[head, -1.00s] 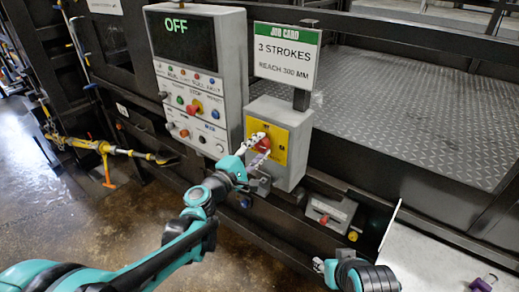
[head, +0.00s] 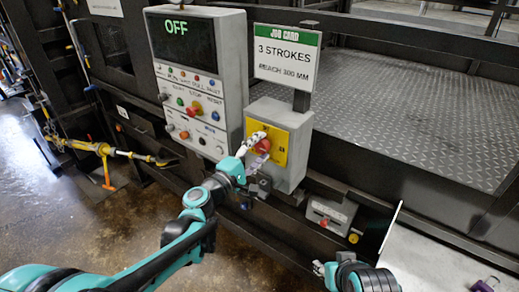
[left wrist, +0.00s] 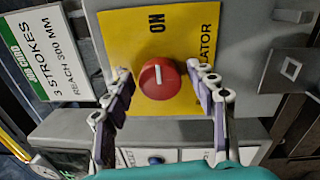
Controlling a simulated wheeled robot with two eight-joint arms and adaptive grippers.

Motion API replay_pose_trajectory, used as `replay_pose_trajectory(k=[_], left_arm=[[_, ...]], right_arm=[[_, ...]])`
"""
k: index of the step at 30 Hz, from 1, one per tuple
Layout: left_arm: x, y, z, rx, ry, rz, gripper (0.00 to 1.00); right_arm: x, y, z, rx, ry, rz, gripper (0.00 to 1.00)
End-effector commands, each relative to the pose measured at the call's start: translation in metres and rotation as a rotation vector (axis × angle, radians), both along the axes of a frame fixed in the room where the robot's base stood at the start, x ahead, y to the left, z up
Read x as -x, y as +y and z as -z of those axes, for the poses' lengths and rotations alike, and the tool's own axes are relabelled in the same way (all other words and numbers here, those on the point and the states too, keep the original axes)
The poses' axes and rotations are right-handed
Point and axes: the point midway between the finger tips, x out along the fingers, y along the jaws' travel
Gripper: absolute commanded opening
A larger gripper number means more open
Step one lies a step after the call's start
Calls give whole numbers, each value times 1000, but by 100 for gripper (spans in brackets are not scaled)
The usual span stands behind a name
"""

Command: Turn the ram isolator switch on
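The ram isolator switch is a round red knob (head: 263,146) on a yellow plate (head: 281,150) on a grey box. In the left wrist view the knob (left wrist: 160,80) carries a white line that lies in line with the word ON on the plate. My left gripper (head: 260,149) is open at the knob. In the left wrist view the left gripper (left wrist: 163,80) has one finger on each side of the knob, with visible gaps, so it is not closed on it. My right gripper (head: 318,267) shows only partly at the bottom; its fingers are mostly hidden.
A grey control panel (head: 233,75) with a display reading OFF and several buttons stands left of the box. A job card (head: 286,56) is above it. A small grey box (head: 331,212) with a red button is lower right. A purple padlock (head: 484,285) lies on a pale surface.

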Motion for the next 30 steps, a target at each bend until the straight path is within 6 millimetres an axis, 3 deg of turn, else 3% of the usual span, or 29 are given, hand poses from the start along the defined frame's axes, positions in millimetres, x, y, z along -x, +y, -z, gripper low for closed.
replay_pose_trajectory(k=[11, 24, 30], left_arm=[[5, 4, 0, 1, 1, -1, 61], [75, 55, 6, 0, 0, -3, 61], [94, 69, 7, 1, 1, -2, 61]], right_arm=[[0, 0, 0, 0, 0, 0, 40], [0, 0, 0, 0, 0, 0, 40], [0, 0, 0, 0, 0, 0, 40]])
